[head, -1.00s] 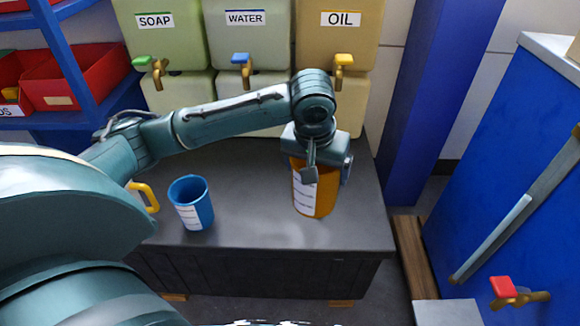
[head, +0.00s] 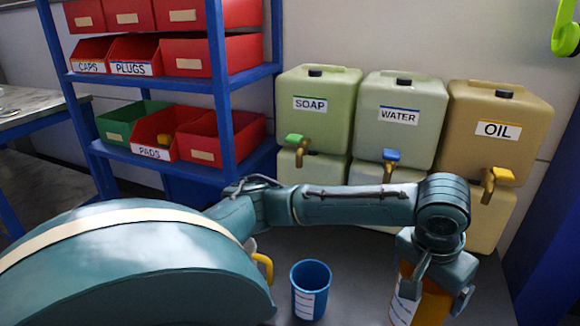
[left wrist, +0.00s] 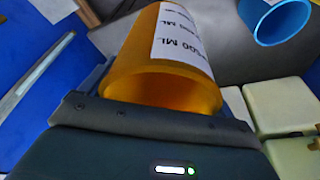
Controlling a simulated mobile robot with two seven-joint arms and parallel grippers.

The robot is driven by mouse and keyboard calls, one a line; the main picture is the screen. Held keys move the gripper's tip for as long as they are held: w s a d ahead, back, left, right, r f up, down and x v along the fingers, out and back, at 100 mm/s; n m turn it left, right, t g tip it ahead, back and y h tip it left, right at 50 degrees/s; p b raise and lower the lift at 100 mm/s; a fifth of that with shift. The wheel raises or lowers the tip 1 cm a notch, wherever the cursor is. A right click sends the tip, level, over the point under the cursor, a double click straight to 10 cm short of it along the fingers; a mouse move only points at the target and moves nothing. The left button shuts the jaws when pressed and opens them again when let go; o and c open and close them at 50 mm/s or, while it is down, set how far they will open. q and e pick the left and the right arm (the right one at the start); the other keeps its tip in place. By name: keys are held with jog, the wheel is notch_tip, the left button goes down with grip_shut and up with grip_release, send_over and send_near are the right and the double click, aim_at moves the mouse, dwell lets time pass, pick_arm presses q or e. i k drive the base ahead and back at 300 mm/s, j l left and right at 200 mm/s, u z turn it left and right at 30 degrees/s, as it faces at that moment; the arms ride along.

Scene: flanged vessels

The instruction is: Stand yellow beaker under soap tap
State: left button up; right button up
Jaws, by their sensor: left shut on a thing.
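The yellow beaker (head: 429,304), orange-yellow with a white label, is at the lower right of the head view, in front of the oil tap. My left gripper (head: 437,270) is shut on it from above. Its lower end is cut off, so I cannot tell whether it touches the bench. In the left wrist view the beaker (left wrist: 165,85) shows its open rim close to the gripper (left wrist: 165,115). The soap tap (head: 299,146), brass with a green handle, is on the soap container (head: 318,103), left of the beaker. My right gripper is not in view.
A blue beaker (head: 310,291) stands on the dark bench (head: 350,262), left of the yellow one. A yellow handle (head: 263,268) shows behind my arm. The water tap (head: 391,160) and oil tap (head: 493,182) stick out further right. A blue shelf (head: 227,85) stands left.

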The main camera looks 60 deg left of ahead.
aim_at(306, 233)
jog(key=k+j, duration=0.1)
jog(key=j, duration=0.2)
jog(key=k+j+z, duration=0.1)
jog(key=j, duration=0.15)
jog(key=k+j, duration=0.15)
jog(key=j, duration=0.15)
jog(key=i+j, duration=0.1)
jog(key=j, duration=0.3)
jog(key=i+j+z, duration=0.1)
jog(key=j, duration=0.3)
